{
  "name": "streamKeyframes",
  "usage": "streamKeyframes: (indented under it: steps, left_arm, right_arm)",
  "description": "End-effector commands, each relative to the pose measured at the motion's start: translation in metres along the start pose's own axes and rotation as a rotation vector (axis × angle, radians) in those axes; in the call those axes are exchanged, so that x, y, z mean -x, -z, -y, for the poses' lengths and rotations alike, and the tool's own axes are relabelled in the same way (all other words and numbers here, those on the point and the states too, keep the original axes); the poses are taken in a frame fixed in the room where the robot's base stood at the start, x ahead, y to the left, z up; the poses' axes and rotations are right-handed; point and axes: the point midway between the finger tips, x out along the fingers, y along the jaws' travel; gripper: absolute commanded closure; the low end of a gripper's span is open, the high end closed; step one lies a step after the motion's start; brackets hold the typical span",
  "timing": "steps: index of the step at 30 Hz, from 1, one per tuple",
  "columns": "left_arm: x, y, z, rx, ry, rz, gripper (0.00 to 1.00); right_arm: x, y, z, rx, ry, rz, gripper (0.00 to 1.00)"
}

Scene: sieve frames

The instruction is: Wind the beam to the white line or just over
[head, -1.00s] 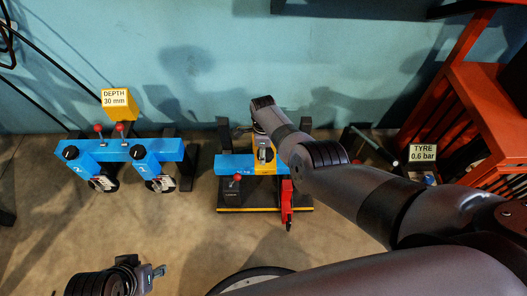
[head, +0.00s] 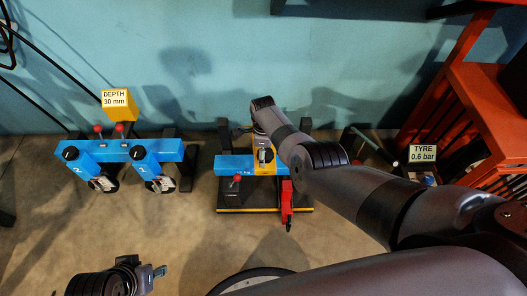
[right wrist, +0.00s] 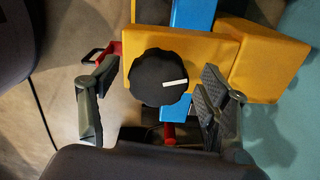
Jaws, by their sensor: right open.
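In the right wrist view a round black knob (right wrist: 150,90) with one white mark sits on a yellow block (right wrist: 205,50). My right gripper (right wrist: 158,86) is open, its fingers on either side of the knob with gaps visible. A blue beam (right wrist: 194,12) shows past the block. In the head view the blue beam (head: 232,165) lies across a dark stand, with the yellow block (head: 265,168) at its middle. My right arm covers part of it, and the knob's face is unclear there. I cannot make out a separate white line. My left gripper (head: 158,272) is at the lower left, away from the stand.
A red crank-like part (head: 287,203) hangs at the stand's front right. A red-knobbed lever (head: 237,179) stands on its left. Another blue unit (head: 118,151) with a "DEPTH 30 mm" sign (head: 115,98) is farther left. A "TYRE 0.6 bar" sign (head: 422,153) is at right.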

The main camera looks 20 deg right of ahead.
Motion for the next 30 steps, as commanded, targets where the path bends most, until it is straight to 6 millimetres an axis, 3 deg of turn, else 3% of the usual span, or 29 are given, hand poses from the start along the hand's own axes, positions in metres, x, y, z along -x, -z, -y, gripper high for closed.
streamKeyframes:
  steps: [8, 14, 30]
  left_arm:
    - [0.0, 0.0, 0.001, -0.005, 0.004, 0.0, 0.6]
    - [0.0, 0.0, 0.001, -0.003, 0.002, 0.0, 0.6]
    - [0.0, 0.0, 0.001, -0.002, 0.002, 0.0, 0.6]
  right_arm:
    - [0.004, -0.001, 0.001, 0.001, 0.002, 0.001, 0.3]
    - [0.021, -0.001, 0.001, 0.0, 0.003, 0.002, 0.3]
    - [0.109, -0.001, 0.0, 0.0, 0.001, 0.001, 0.3]
